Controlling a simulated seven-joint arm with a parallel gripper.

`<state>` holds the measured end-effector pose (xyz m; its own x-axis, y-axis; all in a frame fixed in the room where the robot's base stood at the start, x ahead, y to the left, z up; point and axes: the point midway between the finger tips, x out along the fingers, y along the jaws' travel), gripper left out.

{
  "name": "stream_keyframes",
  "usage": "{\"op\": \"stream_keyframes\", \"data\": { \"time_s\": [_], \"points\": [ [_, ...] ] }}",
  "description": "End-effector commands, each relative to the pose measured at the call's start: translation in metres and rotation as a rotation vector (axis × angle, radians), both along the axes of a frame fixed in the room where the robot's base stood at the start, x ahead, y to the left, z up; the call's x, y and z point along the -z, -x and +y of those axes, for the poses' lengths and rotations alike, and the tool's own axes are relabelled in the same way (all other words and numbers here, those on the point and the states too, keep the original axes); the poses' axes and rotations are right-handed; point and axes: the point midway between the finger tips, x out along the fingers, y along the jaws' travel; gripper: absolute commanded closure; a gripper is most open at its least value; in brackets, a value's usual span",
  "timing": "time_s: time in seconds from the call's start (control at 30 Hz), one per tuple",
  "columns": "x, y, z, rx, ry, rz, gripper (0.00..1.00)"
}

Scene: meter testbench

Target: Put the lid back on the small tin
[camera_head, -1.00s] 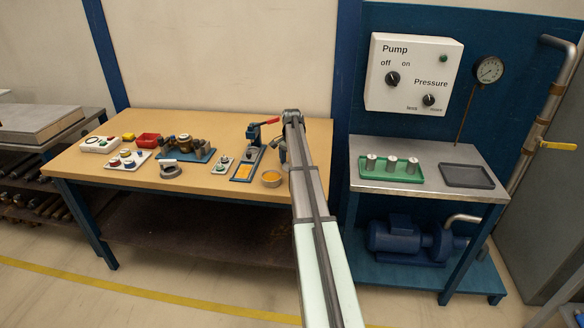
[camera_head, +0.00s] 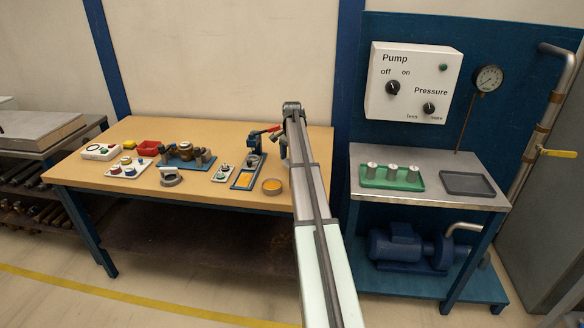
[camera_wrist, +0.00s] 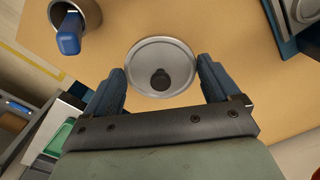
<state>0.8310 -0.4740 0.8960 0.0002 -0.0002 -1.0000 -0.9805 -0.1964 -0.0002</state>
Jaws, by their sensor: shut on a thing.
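The lid (camera_wrist: 150,53) is a pale grey round disc with a dark knob at its centre, seen from above in the wrist view. My gripper (camera_wrist: 161,78) is shut on the lid, with one blue finger at each side of its rim. The small tin (camera_head: 271,187) stands open near the bench's front edge in the head view, with orange-yellow contents. In the head view my own arm hides most of the gripper and the lid. I cannot tell the lid's height above the bench.
A round container with a blue piece (camera_wrist: 69,34) shows at the wrist view's upper left. Other parts crowd the bench's left half. Bare wood surrounds the lid in the wrist view.

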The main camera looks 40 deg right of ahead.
Motion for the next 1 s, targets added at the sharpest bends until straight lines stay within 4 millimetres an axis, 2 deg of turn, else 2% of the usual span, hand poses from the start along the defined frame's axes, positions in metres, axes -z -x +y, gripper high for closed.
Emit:
{"op": "stream_keyframes", "data": {
  "time_s": [0.13,0.27,0.33,0.47,0.7,0.9,1.0],
  "points": [
    [-0.023,-0.001,0.0,0.0,0.001,-0.001,0.39],
    [-0.032,-0.001,0.005,-0.002,0.0,0.0,0.39],
    [-0.034,-0.001,0.015,-0.005,0.001,0.001,0.39],
    [-0.034,-0.003,0.046,-0.011,0.005,0.002,0.39],
    [-0.028,-0.006,0.112,-0.023,0.012,0.004,0.39],
    [-0.027,-0.001,0.147,-0.026,0.016,0.004,0.39],
    [-0.031,0.011,0.149,-0.018,0.013,0.003,0.39]
  ]
}}
